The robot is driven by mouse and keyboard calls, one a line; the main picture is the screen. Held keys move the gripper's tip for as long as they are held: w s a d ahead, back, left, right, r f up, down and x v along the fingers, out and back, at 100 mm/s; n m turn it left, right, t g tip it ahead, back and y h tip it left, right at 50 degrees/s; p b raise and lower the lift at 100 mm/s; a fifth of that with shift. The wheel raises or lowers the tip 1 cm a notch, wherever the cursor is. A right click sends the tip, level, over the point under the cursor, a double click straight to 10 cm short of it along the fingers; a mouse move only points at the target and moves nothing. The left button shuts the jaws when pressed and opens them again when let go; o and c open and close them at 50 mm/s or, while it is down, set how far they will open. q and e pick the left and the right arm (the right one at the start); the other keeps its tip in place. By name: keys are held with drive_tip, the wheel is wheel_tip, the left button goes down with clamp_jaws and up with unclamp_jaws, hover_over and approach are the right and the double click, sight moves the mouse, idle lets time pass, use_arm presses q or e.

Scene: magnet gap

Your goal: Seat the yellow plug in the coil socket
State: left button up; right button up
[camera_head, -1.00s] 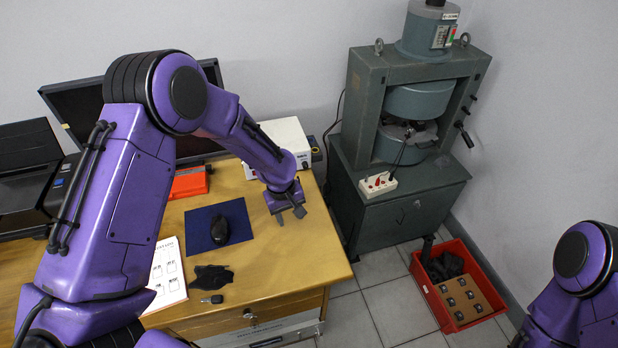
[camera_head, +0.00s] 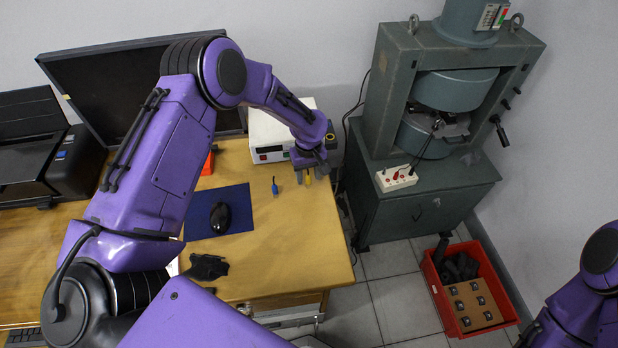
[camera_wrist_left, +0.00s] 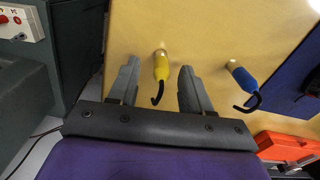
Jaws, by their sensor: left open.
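The yellow plug (camera_head: 307,180) stands near the table's back right edge, partly hidden by my left gripper (camera_head: 313,175) in the head view. In the left wrist view, the yellow plug (camera_wrist_left: 161,68), with a black lead curling from it, lies between the two separated fingers of my left gripper (camera_wrist_left: 159,69). Gaps show on both sides of it. A white block with red connectors (camera_head: 396,178), which looks like the coil socket, sits on the grey magnet's base. It also shows in the left wrist view (camera_wrist_left: 18,22). My right gripper is out of view.
A blue plug (camera_head: 275,186) stands left of the yellow one; it also shows in the wrist view (camera_wrist_left: 243,77). A white instrument box (camera_head: 268,135) is behind. A mouse (camera_head: 220,217) lies on a blue mat (camera_head: 243,218). A red crate (camera_head: 437,293) stands on the floor.

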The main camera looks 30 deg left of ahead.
use_arm(q)
drive_tip(key=shift+w+f, duration=0.1)
drive_tip(key=shift+f, duration=0.55)
drive_tip(key=shift+s+r, duration=0.2)
drive_tip(key=shift+s, duration=0.15)
drive_tip(key=shift+c, duration=0.7)
drive_tip(key=shift+w+f, duration=0.1)
clamp_jaws()
